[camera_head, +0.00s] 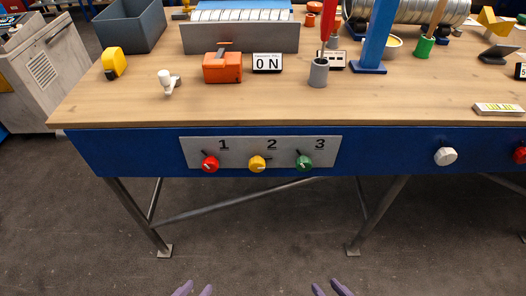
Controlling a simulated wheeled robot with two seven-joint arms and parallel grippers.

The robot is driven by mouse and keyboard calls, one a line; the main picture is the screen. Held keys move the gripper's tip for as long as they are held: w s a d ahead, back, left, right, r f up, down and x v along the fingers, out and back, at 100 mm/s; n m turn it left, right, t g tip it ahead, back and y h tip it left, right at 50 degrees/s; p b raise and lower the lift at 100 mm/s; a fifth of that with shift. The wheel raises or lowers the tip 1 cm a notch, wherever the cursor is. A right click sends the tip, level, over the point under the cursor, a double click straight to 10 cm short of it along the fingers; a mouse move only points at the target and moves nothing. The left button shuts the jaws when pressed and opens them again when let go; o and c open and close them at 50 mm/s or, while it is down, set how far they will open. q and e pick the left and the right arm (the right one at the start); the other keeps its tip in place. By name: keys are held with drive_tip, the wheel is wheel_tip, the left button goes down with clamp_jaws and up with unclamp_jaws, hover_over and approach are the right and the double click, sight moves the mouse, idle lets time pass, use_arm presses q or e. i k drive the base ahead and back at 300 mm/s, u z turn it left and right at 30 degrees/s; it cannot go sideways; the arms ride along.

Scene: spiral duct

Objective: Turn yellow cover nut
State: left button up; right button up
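A yellow round knob (257,164) sits under the number 2 on a grey panel (225,159) on the blue front of the workbench. I take it as the yellow cover nut. A red knob (210,164) is under 1 to its left, and a green knob (304,163) is under 3 to its right. My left gripper (195,289) and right gripper (330,288) show only their purple fingertips at the bottom edge. Both have their fingertips apart with nothing visible between them, well below the panel in the picture. The rest of both grippers is out of frame.
The wooden benchtop (220,108) holds an orange box (222,69), a yellow tape measure (115,63), a grey cup (318,73) and an "ON" sign (267,63). A white knob (445,156) is further right on the bench front. The space before the panel is clear.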

sight(258, 163)
drive_tip(key=u, duration=1.15)
drive_tip(key=k, duration=1)
drive_tip(key=z, duration=1.5)
drive_tip(key=i, duration=0.5)
drive_tip(key=z, duration=0.1)
